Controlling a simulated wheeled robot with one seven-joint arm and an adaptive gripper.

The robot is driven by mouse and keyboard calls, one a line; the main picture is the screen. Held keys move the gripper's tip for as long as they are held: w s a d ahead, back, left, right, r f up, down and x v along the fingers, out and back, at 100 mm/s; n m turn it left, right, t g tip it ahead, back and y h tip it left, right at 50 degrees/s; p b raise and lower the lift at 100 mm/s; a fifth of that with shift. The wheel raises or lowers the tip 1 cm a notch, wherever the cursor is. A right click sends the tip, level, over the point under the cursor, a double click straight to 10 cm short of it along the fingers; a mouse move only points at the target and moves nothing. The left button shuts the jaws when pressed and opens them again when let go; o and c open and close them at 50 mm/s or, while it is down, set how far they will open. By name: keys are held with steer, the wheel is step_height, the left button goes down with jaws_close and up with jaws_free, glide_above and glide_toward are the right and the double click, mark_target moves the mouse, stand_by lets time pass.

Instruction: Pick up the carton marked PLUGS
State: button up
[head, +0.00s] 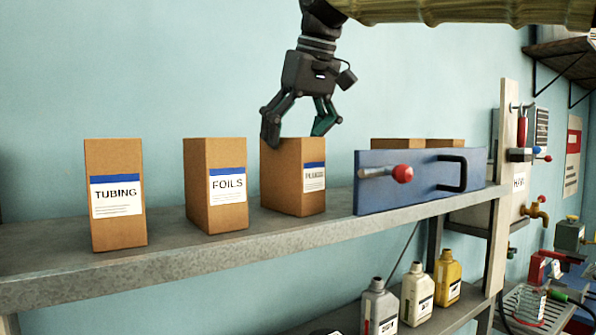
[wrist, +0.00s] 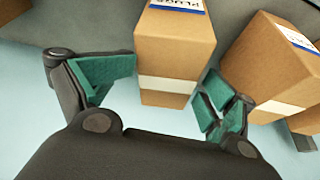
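The carton marked PLUGS (head: 283,190) is a brown box with a blue and white label, standing upright on the grey shelf, third from the left in the head view. In the wrist view the same carton (wrist: 173,48) shows with part of its PLUGS label at the top edge. My gripper (head: 299,138) is above the carton, pointing down, with its fingers spread at about the height of the carton's top. In the wrist view the green-padded fingers (wrist: 162,85) lie on either side of the carton, with gaps visible, and nothing is held.
Cartons marked TUBING (head: 117,215) and FOILS (head: 215,200) stand to the left on the shelf (head: 60,275). A blue panel (head: 425,193) with a red knob stands close on the right, partly hiding two more cartons (head: 398,144). Bottles (head: 417,295) stand on a lower shelf.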

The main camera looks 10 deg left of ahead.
mark_target(293, 162)
steer(key=shift+w+a+f, duration=0.1)
steer(key=shift+w+f, duration=0.2)
steer(key=shift+f, duration=0.15)
steer(key=shift+s+f+p, duration=0.1)
steer(key=shift+f+p, duration=0.15)
steer(key=shift+p, duration=0.4)
steer(key=shift+s+p+x, duration=0.15)
steer(key=shift+p+x, duration=0.3)
steer(key=shift+x, duration=0.45)
steer(key=shift+s+p+x, duration=0.15)
steer(key=shift+p+x, duration=0.25)
steer(key=shift+x, duration=0.5)
steer(key=shift+s+f, duration=0.1)
steer(key=c, duration=0.8)
